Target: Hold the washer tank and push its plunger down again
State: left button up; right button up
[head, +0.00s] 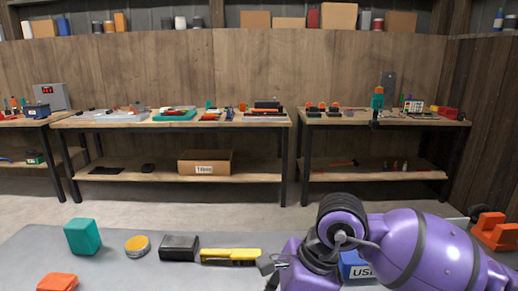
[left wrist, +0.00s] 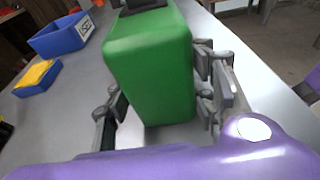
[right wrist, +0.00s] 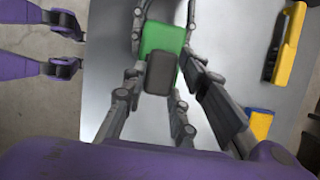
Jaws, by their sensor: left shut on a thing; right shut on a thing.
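The washer tank is a green block-shaped body (left wrist: 150,65) with a dark plunger (left wrist: 143,4) on top. My left gripper (left wrist: 160,110) is shut on the tank, with fingers on both sides of it. The right wrist view looks down on the green tank (right wrist: 150,38) and its dark grey plunger top (right wrist: 160,72). My right gripper (right wrist: 160,90) is above the tank and shut on the plunger, fingers on either side. In the head view my right arm comes in from the right; the tank does not show there. How far the plunger is down I cannot tell.
On the grey table stand a teal block (head: 82,236), a yellow round tin (head: 138,245), a dark box (head: 179,248) and a yellow-handled brush (head: 230,254). A blue bin (left wrist: 62,35) and a blue-yellow sponge (left wrist: 38,77) are near the tank. Workbenches line the back wall.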

jog(key=shift+f, duration=0.6)
dwell(0.3)
jog(key=o, duration=1.2)
jog(key=shift+v, duration=3.1)
